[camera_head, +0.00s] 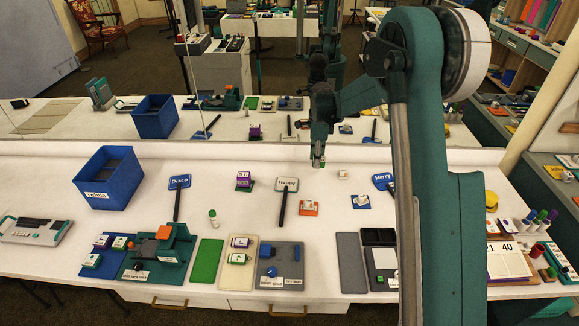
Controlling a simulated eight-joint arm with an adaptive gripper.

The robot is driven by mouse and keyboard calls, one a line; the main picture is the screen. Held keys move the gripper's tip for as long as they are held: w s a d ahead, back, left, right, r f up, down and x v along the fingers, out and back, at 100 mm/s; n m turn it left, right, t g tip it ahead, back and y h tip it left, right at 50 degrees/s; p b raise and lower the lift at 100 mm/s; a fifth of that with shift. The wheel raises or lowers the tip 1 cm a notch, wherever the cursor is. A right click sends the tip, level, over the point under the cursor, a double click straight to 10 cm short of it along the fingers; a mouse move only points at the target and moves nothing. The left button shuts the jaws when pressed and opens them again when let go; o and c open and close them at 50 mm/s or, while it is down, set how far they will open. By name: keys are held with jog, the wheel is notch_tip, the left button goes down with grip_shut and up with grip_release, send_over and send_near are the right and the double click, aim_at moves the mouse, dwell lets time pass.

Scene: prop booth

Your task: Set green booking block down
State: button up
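My gripper (318,156) hangs fingers-down above the middle of the white counter (150,215). It appears shut on a small pale-and-green block (319,163), mostly hidden by the fingers; I cannot read any label on it. Similar green-and-white blocks rest on the cream mat (238,283) and on the blue tray (98,270) at the left. A plain green mat (206,261) lies empty beside the cream mat. A grey mat (351,263) to the right is also bare.
Paddle signs "Disco" (180,182) and "Happy" (287,185) lie near the gripper. A mirror backs the counter.

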jog(key=s+a, duration=0.3)
jog(key=a, duration=1)
jog(key=s+a, duration=0.2)
jog(key=a, duration=1.1)
jog(key=n, duration=0.1)
send_over(201, 205)
jog(key=shift+r, duration=0.15)
jog(key=shift+f+b, duration=0.35)
jog(key=shift+f, duration=2.8)
jog(key=shift+f, duration=1.85)
jog(key=shift+f+b, duration=0.1)
jog(key=shift+b, duration=0.25)
